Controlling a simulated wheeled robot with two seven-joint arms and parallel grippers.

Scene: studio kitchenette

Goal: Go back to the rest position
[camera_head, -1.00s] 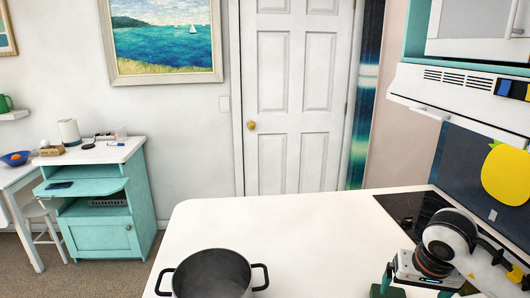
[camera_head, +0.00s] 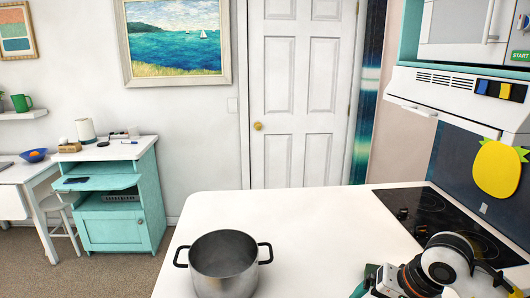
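My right arm (camera_head: 448,262) comes in at the lower right, over the white counter (camera_head: 310,225). Part of my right gripper (camera_head: 368,281) shows as a dark green piece at the bottom edge. The frame cuts off the rest, so I cannot tell whether it is open or shut. My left gripper is not in view. A grey pot (camera_head: 224,262) with two black handles stands upright on the counter, left of my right gripper and apart from it. The pot looks empty.
A black cooktop (camera_head: 415,205) lies at the counter's right, below a white range hood (camera_head: 450,95). A yellow pineapple-shaped piece (camera_head: 497,169) hangs on the wall there. A teal cabinet (camera_head: 120,215) stands at left. The counter between pot and cooktop is clear.

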